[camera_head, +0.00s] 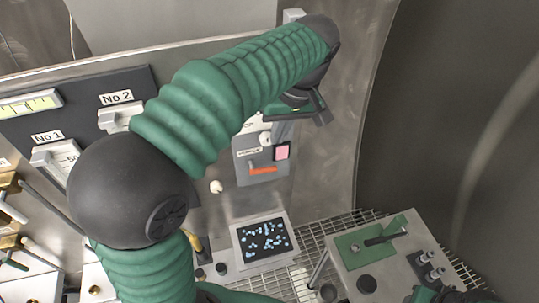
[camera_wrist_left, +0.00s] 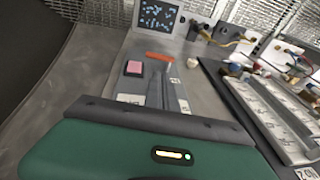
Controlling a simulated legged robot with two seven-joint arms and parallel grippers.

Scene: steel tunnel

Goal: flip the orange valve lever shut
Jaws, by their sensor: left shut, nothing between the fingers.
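The orange valve lever (camera_head: 262,170) lies roughly level across the lower part of a grey panel (camera_head: 246,180) on the back wall. It also shows in the left wrist view (camera_wrist_left: 159,57), near the top middle. My left gripper (camera_head: 318,113) is shut and empty, above and to the right of the lever and apart from it. My left arm's green sleeve passes above the panel in the head view. The lever looks unobstructed in both views.
A pink square (camera_head: 282,151) sits just above the lever's right end. A screen with blue marks (camera_head: 263,240) stands below the panel. A grey box with a green plate (camera_head: 372,245) is at lower right. Gauges marked No 1 and No 2 line the left wall. The curved tunnel wall (camera_head: 445,120) closes the right.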

